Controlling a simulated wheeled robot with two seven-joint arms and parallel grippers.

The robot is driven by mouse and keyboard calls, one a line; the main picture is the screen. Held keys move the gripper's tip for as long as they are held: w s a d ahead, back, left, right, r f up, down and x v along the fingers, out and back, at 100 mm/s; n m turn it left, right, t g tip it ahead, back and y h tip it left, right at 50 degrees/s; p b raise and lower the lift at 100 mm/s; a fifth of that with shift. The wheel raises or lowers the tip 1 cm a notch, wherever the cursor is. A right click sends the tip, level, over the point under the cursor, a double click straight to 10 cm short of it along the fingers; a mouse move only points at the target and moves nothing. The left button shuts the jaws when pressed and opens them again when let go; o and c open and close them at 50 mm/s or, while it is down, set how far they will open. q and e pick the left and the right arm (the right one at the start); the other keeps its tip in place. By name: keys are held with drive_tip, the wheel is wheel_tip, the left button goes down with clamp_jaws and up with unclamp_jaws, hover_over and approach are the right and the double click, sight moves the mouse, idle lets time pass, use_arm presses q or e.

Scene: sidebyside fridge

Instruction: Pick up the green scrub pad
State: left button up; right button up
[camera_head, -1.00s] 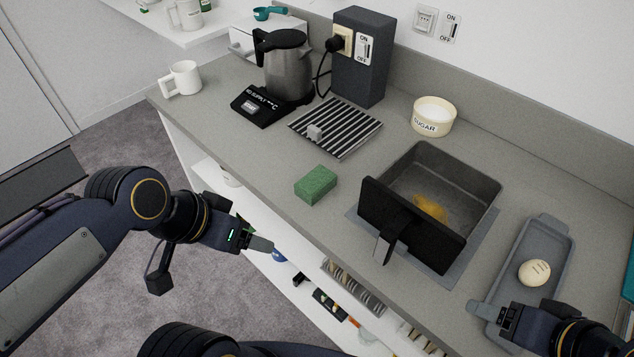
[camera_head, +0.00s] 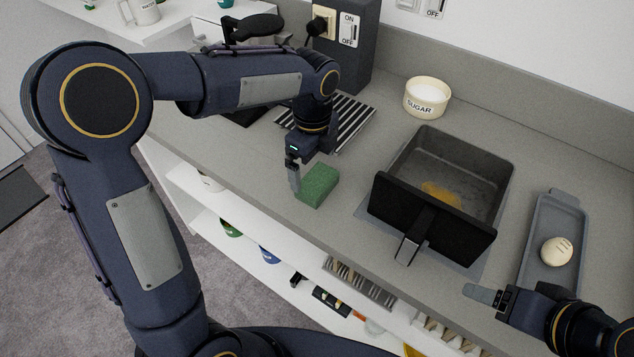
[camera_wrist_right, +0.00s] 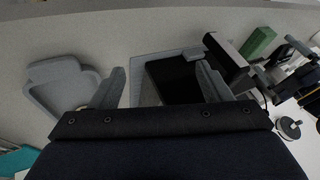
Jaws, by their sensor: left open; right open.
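The green scrub pad (camera_head: 320,185) lies on the grey counter, left of the black basin with a raised flap. It also shows in the right wrist view (camera_wrist_right: 258,43) near the top right. My left gripper (camera_head: 299,178) points down at the pad's left end, with a finger beside that end. Its other finger is hidden, and I cannot tell whether it touches the pad. My right gripper (camera_head: 488,296) is open and empty at the counter's front edge, left of the grey tray. Its two fingers (camera_wrist_right: 158,85) show apart in the right wrist view.
The black basin (camera_head: 408,160) holds something yellow. The grey tray (camera_head: 548,218) carries a round cream object (camera_head: 556,251). A sugar bowl (camera_head: 426,97) and a striped mat (camera_head: 352,118) stand behind the pad. Open shelves (camera_head: 262,262) lie below the front edge.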

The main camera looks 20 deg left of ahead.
sight(317, 179)
use_arm(q)
drive_tip(key=f, duration=0.3)
drive_tip(key=d+f, duration=0.1)
drive_tip(key=f, duration=0.1)
drive_tip(key=shift+f, duration=0.2)
drive_tip(key=c, duration=0.8)
